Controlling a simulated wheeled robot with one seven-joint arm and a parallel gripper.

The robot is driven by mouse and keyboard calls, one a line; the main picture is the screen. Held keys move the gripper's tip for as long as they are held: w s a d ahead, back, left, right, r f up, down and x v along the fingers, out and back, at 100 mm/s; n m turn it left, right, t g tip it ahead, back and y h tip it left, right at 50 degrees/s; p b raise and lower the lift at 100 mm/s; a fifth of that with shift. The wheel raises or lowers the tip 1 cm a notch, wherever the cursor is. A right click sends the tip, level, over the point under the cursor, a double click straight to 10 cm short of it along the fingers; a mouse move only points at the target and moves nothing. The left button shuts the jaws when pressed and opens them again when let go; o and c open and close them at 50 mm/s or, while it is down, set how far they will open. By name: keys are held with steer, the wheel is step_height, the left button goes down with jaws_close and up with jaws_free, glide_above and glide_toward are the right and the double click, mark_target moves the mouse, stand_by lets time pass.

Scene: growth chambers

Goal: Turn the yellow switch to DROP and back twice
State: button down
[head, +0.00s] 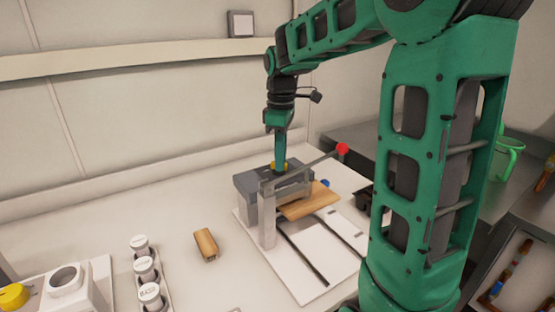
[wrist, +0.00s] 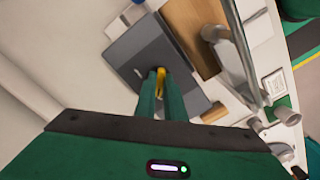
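The yellow switch (head: 285,167) sits on top of a grey box (head: 250,183) on the bench. My gripper (head: 279,157) points straight down on it, with the fingertips at the switch. In the wrist view the yellow switch (wrist: 160,80) shows as a narrow upright piece between the two green fingers, filling the gap between them. The fingers hide part of it. A small pale mark shows on the grey box (wrist: 140,50) beside it; no DROP lettering can be read, so I cannot tell the switch's setting.
A wooden block (head: 206,244), labelled bottles (head: 149,294) and another yellow knob (head: 13,297) stand left.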

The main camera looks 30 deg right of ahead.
steer(key=shift+m, duration=0.4)
steer(key=m, duration=0.4)
steer(key=shift+m, duration=0.3)
steer(key=m, duration=0.5)
steer(key=shift+a+r, duration=0.1)
steer(key=shift+a, duration=0.1)
steer(key=m, duration=0.4)
steer(key=shift+a, duration=0.1)
steer(key=shift+w+m, duration=0.1)
steer(key=shift+m, duration=1.8)
steer(key=c, duration=1.8)
jaws_free()
steer(key=shift+c, duration=0.2)
steer(key=shift+r, duration=0.1)
step_height(320, 180, up, 10)
steer(key=shift+r, duration=0.25)
